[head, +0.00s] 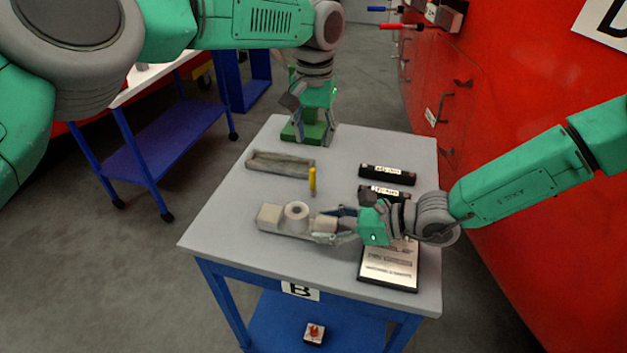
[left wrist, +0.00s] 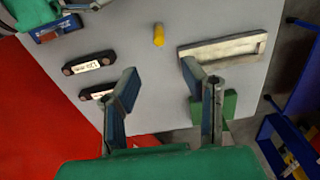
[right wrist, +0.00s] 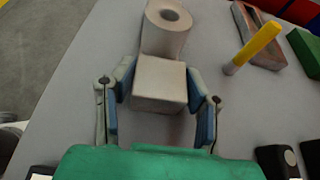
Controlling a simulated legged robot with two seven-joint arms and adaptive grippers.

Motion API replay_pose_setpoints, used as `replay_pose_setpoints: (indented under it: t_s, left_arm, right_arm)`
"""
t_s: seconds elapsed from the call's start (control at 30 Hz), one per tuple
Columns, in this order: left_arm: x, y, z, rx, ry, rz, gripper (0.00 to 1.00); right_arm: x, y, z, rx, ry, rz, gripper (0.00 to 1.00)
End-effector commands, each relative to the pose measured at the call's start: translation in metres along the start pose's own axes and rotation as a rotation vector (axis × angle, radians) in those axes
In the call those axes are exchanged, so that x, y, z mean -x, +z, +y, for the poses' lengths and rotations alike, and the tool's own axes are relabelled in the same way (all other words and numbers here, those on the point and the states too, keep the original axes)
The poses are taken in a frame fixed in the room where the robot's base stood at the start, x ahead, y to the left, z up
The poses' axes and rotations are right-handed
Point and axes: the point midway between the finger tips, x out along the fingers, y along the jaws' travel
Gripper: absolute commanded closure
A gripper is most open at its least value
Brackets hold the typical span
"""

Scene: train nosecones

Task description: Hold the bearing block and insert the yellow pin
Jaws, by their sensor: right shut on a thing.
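The pale bearing block (head: 271,218) lies on the grey table, its round bored end up. My right gripper (head: 330,225) is shut on the block's near end. The right wrist view shows the block (right wrist: 159,82) between the two fingers (right wrist: 160,85), with the bore beyond them. The yellow pin (head: 312,180) stands upright on the table behind the block, apart from it. My left gripper (head: 308,112) is open and empty above the table's far end. In the left wrist view the pin (left wrist: 158,36) shows beyond the gap between its open fingers (left wrist: 160,78).
A green block (head: 303,132) stands at the far table edge, by my left gripper. A grey tray (head: 280,164) lies left of the pin. Black labelled parts (head: 387,175) and a framed sheet (head: 390,268) lie at the right. A red wall (head: 500,110) rises beyond the table's right side.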

Motion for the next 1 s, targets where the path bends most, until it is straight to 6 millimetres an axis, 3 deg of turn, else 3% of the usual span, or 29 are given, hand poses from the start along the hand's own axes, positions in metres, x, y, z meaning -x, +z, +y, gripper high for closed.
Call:
replay_pose_setpoints:
  t_s: [0.23,0.5,0.77,1.0]
  left_arm:
    - [-0.006,-0.001,-0.001,0.185,0.006,-0.007,0.62]
    - [-0.052,-0.001,0.000,0.190,0.007,-0.007,0.62]
    - [-0.073,0.001,0.000,0.189,0.006,-0.007,0.62]
    - [-0.108,0.006,0.001,0.189,0.007,-0.007,0.62]
  right_arm:
    - [0.000,0.001,0.000,0.001,0.000,-0.002,1.00]
    - [0.000,0.001,0.000,0.001,0.000,-0.002,1.00]
    - [0.000,0.001,0.000,0.001,0.000,-0.002,1.00]
    - [0.000,0.001,0.000,0.001,0.000,-0.002,1.00]
